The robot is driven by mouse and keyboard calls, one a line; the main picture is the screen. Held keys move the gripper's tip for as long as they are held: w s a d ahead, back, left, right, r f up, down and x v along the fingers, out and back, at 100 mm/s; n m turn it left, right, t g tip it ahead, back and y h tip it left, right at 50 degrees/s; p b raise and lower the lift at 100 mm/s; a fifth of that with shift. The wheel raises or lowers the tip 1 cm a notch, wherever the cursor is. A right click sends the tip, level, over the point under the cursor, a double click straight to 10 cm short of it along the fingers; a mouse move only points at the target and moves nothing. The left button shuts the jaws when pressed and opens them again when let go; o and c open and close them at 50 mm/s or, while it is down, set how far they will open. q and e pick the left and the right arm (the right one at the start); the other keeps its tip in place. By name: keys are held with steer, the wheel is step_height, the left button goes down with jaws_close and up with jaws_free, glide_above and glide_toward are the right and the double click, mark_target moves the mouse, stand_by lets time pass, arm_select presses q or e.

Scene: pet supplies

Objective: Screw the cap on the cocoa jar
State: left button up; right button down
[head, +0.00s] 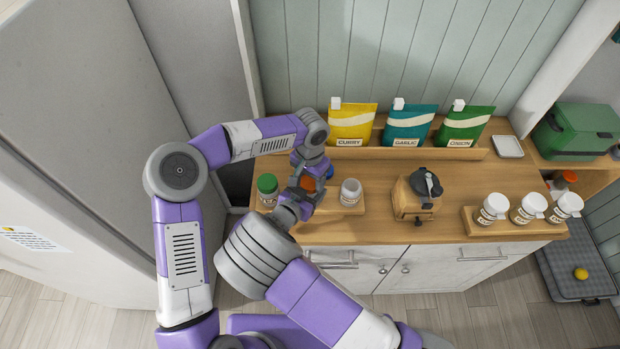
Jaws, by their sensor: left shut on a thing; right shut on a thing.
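My two grippers meet over the wooden rack at the left of the counter. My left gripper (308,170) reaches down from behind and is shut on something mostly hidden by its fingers. My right gripper (299,196) comes from the front and is shut at the same spot. An orange-brown piece (309,184) shows between them; I cannot tell if it is cap or jar. A green-capped jar (267,186) stands to the left. A pale-topped jar (350,190) stands to the right. I cannot read which is the cocoa jar.
A blue round piece (329,171) shows just behind the grippers. A hand grinder (417,196) stands mid-counter. Several white-topped jars (493,207) line the right front. Curry (351,124), garlic (409,125) and onion (464,125) pouches stand at the back.

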arm_select(q)
steer(key=shift+m, duration=0.4)
steer(key=o, duration=1.2)
steer(key=shift+c, duration=0.2)
steer(key=shift+r, duration=2.25)
steer(key=shift+o, duration=0.5)
steer(key=shift+o, duration=1)
